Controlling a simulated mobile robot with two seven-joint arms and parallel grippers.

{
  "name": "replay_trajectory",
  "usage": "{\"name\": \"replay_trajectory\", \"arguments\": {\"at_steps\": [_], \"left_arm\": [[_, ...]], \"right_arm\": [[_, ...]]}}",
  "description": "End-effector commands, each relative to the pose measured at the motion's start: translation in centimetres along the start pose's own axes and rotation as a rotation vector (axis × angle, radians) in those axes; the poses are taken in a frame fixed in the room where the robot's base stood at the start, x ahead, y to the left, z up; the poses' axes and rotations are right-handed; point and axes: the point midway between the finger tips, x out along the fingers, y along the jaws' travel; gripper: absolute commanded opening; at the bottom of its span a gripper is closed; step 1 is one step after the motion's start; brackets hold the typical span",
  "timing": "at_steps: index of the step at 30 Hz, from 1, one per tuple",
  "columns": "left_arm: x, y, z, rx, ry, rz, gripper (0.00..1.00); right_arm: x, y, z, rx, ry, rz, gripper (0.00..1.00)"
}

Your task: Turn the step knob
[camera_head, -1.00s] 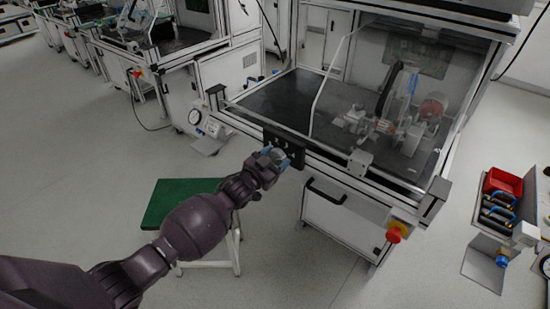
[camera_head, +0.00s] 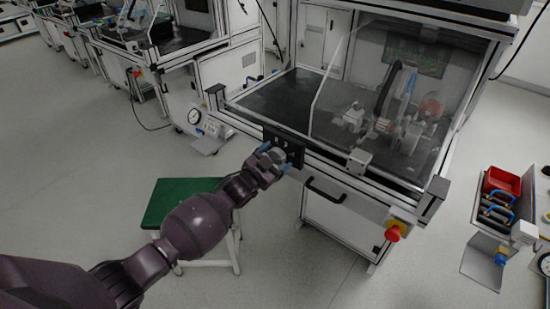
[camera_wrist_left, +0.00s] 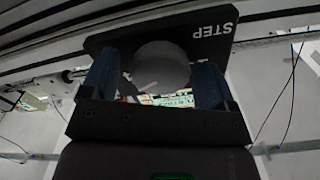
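The grey round step knob (camera_wrist_left: 163,63) sits on a black panel (camera_wrist_left: 105,38) marked "STEP" in the left wrist view. In the head view the panel (camera_head: 297,150) is on the front edge of the test station. My left gripper (camera_wrist_left: 156,85) has its two blue fingers on either side of the knob. A narrow gap shows beside the left finger; the right finger looks very close to or touching the knob. The panel looks tilted relative to the fingers. In the head view my left gripper (camera_head: 275,157) is at the panel and partly hides it. My right gripper is not in view.
The station has a clear cover (camera_head: 400,90) over its machinery, a black handle (camera_head: 325,190) and a red emergency button (camera_head: 393,233). A green-topped stool (camera_head: 170,195) stands below my left arm. A dial gauge (camera_head: 196,118) is to the left. Open floor lies around.

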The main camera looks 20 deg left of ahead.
Motion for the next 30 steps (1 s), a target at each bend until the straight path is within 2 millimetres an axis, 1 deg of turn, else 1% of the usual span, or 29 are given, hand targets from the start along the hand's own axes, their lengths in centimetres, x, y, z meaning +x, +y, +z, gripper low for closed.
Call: {"name": "replay_trajectory", "arguments": {"at_steps": [8, 11, 13, 17, 24, 30], "left_arm": [[0.0, 0.0, 0.0, -0.001, 0.000, 0.000, 0.84], [-0.4, -0.1, -0.1, -0.001, 0.000, -0.001, 0.84], [-1.0, -0.1, -0.1, -0.001, 0.000, -0.001, 0.84], [-2.8, -0.1, -0.1, -0.001, 0.000, -0.001, 0.84], [-7.0, -0.1, -0.1, 0.000, 0.000, -0.001, 0.84], [-9.6, -0.1, -0.1, 0.000, 0.000, -0.001, 0.84]], "right_arm": [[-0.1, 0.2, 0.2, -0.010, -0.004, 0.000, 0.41], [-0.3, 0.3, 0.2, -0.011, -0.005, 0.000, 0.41], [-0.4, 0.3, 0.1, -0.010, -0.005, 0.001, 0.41], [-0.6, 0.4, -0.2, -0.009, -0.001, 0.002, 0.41], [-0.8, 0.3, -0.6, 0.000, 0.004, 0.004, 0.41], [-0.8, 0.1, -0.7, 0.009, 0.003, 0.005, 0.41]]}}
